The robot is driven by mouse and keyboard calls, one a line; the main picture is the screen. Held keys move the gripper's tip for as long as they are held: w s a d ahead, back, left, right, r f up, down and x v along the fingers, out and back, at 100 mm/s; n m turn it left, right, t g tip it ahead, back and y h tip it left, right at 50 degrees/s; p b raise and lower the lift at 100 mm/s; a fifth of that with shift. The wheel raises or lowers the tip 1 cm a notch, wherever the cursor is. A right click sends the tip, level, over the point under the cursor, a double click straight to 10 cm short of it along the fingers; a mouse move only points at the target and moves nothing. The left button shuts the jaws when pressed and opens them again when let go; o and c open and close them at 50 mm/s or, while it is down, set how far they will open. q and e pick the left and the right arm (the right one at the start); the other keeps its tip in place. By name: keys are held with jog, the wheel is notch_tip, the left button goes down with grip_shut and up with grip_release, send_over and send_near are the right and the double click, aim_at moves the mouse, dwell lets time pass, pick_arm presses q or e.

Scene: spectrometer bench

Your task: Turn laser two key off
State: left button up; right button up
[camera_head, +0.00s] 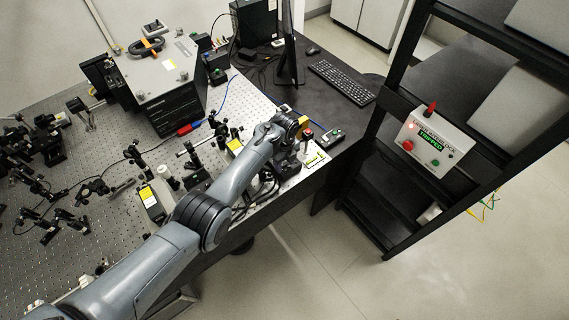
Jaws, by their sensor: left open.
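My left arm reaches in from the lower left, across the optical bench. My left gripper (301,150) is at its end, pointing down at the bench's right corner, and is open. It is close to a small control unit with a red button (308,133) and a yellow-white label (316,158). Another small black box with a green mark (333,136) lies just right of it. The laser two key itself cannot be made out; the gripper and wrist hide part of this corner. Whether the fingers touch anything cannot be told. My right gripper is not in view.
The perforated optical bench (125,225) carries several optic mounts and a large grey-black instrument (168,85). A keyboard (342,82) and monitor (289,45) stand on the black desk behind. An interlock box (432,143) hangs on a black rack at right. Floor in front is clear.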

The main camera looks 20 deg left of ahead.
pick_arm(q)
jog(key=shift+f, duration=0.2)
grip_shut()
jog(key=shift+n, duration=0.3)
jog(key=n, duration=0.3)
jog(key=shift+n+p, duration=0.3)
jog(key=shift+p, duration=0.05)
jog(key=n, duration=0.4)
jog(key=shift+n, duration=0.3)
jog(key=n, duration=0.5)
jog(key=shift+p, duration=0.4)
jog(key=shift+n, duration=2)
